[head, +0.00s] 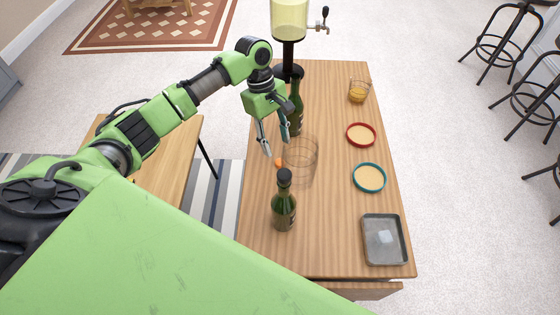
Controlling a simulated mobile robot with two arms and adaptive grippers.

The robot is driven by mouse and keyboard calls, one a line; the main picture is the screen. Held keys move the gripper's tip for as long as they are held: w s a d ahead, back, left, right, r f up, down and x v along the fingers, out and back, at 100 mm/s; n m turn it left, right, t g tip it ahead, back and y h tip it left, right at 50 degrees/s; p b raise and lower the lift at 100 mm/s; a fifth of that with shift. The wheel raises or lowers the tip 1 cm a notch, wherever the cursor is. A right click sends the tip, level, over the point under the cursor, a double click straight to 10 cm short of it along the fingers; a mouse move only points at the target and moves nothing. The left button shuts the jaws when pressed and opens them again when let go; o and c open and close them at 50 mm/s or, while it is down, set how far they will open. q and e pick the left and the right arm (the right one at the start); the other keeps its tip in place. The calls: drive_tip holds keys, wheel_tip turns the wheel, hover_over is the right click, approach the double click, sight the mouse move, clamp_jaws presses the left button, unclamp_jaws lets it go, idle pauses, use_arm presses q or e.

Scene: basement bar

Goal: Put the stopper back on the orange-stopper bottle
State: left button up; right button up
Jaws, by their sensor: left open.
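A small orange stopper (278,162) lies on the wooden table, beside a clear round glass or wire container. My left gripper (274,147) is open and empty, pointing down just above and behind the stopper; I cannot tell the exact gap. One green bottle (284,211) stands upright nearer to me, with a black top. Another green bottle (297,110) stands upright farther back, partly hidden by my left gripper. Its top looks dark, and no orange shows on either bottle. My right gripper is out of view.
The clear container (302,160) stands close to the gripper's right. A drink dispenser (289,18), a glass with amber contents (357,92), a red-rimmed coaster (361,134), a teal-rimmed coaster (369,178) and a grey tray (382,250) are also on the table (330,245).

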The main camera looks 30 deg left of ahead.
sight(280, 161)
use_arm(q)
drive_tip(key=shift+d+f, duration=0.1)
drive_tip(key=shift+f, duration=0.25)
drive_tip(key=shift+s+d+f, duration=0.1)
drive_tip(key=shift+s+f, duration=0.1)
drive_tip(key=shift+f, duration=0.15)
drive_tip(key=p+x, duration=0.1)
drive_tip(key=x, duration=0.2)
drive_tip(key=shift+s+d+f, duration=0.1)
drive_tip(key=shift+s+f, duration=0.05)
drive_tip(key=shift+f, duration=0.5)
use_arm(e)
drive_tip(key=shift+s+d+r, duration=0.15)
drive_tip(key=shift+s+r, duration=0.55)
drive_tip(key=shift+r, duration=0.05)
use_arm(q)
drive_tip(key=c, duration=0.8)
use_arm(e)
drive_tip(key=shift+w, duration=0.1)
